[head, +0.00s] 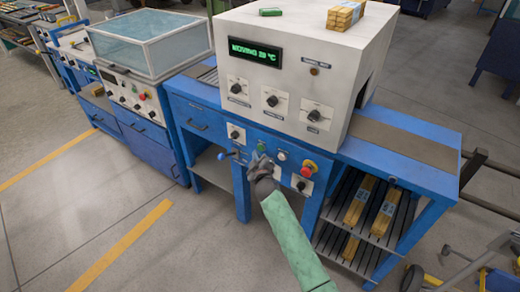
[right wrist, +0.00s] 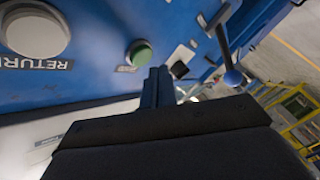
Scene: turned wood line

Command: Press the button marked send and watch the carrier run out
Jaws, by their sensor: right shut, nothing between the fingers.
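The blue control panel under the white machine housing (head: 300,75) carries a green button (head: 261,146) and a white button (head: 282,156). The right wrist view shows the white button (right wrist: 36,30) with a label reading RETURN. The green button (right wrist: 139,53) is beside it; its small label is too hidden to read, so I cannot confirm it is send. My right gripper (head: 259,161) is shut and empty, just in front of the panel below the green button. Its dark fingers (right wrist: 158,88) show close to the panel. The display (head: 255,51) reads "MOVING 20 °C". I cannot make out a carrier.
A red emergency knob (head: 308,170) sits right of the white button, and a blue-knobbed lever (head: 225,155) to the left. Wooden blocks (head: 360,205) lie on the lower shelf. A glass-topped bench (head: 150,45) stands left. The floor (head: 110,205) in front left is clear.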

